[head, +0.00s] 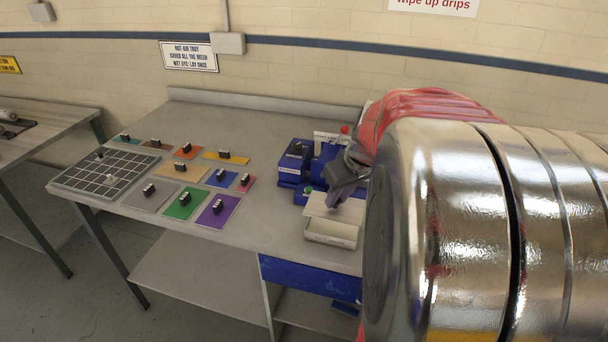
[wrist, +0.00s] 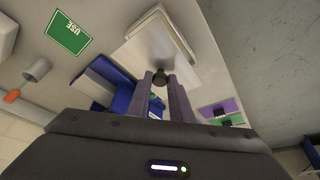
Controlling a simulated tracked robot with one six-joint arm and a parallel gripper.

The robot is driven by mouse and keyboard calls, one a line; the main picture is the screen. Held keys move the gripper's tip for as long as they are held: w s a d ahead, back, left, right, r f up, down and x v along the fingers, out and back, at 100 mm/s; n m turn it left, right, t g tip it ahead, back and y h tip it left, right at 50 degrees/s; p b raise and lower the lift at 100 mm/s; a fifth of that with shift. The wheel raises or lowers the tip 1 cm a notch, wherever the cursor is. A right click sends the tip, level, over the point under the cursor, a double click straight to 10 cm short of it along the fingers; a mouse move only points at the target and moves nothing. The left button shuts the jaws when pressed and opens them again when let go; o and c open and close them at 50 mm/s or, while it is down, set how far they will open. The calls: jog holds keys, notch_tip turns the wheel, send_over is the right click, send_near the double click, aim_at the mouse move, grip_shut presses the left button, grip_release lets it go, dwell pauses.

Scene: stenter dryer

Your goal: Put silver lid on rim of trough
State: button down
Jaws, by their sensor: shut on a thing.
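The silver lid (head: 338,209) is a flat, pale rectangular plate. My gripper (head: 333,203) is over it, pointing down. In the wrist view the fingers (wrist: 165,85) are shut on the small dark knob of the lid (wrist: 150,45). The trough (head: 330,235) is a shallow pale box near the front edge of the bench. The lid is over the back part of its opening, and the front part shows open. In the wrist view the trough (wrist: 187,22) shows beyond the lid's edge. I cannot tell whether lid and rim touch.
A blue machine (head: 294,163) stands behind the trough. Several coloured sample cards (head: 186,203) with black blocks and a gridded tray (head: 105,172) lie to the left on the bench (head: 260,235). My arm hides the right side.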

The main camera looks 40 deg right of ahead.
aim_at(338, 211)
jog(key=shift+f, duration=2.85)
jog(key=c, duration=1.5)
grip_release()
jog(key=shift+r, duration=0.1)
jog(key=v, duration=1.3)
jog(key=shift+s+r, duration=0.1)
jog(key=shift+r, duration=0.2)
jog(key=w+a+m+y, duration=0.1)
jog(key=w+a, duration=0.2)
jog(key=a, duration=0.7)
jog(key=s+a+f+n, duration=0.1)
jog(key=s+a, duration=0.1)
jog(key=a, duration=0.3)
jog(key=s+a, duration=0.2)
jog(key=a, duration=0.4)
jog(key=s+a+f+n+t, duration=0.1)
jog(key=s+a, duration=0.2)
jog(key=a, duration=0.3)
jog(key=shift+f+n, duration=0.3)
